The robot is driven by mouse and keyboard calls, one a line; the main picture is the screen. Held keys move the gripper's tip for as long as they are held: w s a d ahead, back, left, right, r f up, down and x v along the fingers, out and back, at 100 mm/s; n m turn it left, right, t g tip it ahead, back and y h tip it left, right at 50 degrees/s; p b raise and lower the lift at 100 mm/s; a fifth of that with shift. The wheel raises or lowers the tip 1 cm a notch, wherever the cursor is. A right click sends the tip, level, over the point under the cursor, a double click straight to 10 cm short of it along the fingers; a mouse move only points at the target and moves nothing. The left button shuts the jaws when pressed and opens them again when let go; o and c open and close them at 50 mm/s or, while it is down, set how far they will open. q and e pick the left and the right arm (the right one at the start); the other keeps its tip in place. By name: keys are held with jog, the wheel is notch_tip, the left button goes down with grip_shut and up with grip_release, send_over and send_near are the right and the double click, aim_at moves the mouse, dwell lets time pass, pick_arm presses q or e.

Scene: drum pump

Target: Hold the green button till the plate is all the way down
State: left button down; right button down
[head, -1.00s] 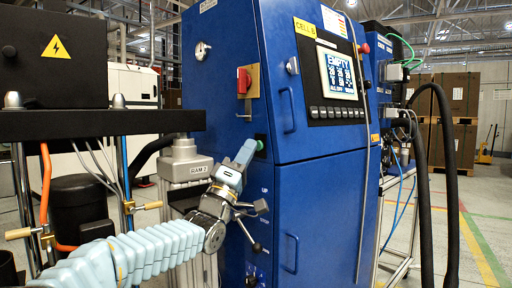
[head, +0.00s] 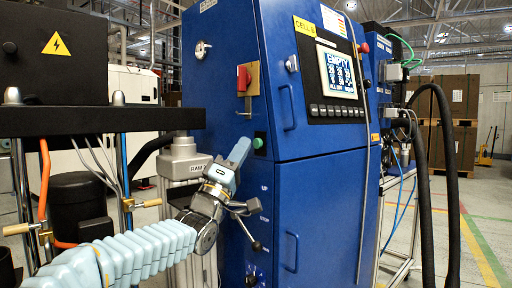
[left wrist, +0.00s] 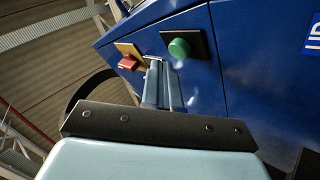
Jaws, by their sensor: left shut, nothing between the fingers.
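The green button (head: 258,143) sits on a dark square plate on the side of the blue cabinet (head: 228,80). It also shows in the left wrist view (left wrist: 179,47), uncovered. My left gripper (head: 243,146) is shut and empty, with its tips just left of the button in the head view. In the left wrist view the closed fingers (left wrist: 155,66) end a little below and left of the button, apparently apart from it. I cannot make out the pump's plate for certain. My right gripper is not in view.
A red switch (head: 243,79) sits above the button. A lever valve (head: 245,225) projects below my gripper, beside the UP label. The RAM 2 post (head: 185,165) stands close left. The cabinet display (head: 337,72) reads EMPTY. Black hoses (head: 445,170) hang at the right.

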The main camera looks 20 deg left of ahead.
pick_arm(q)
jog(key=s+b, duration=0.1)
jog(key=s+a, duration=0.1)
jog(key=s, duration=0.1)
jog(key=s+a+b, duration=0.1)
jog(key=shift+s+b, duration=0.3)
jog(key=shift+b, duration=0.05)
dwell(0.6)
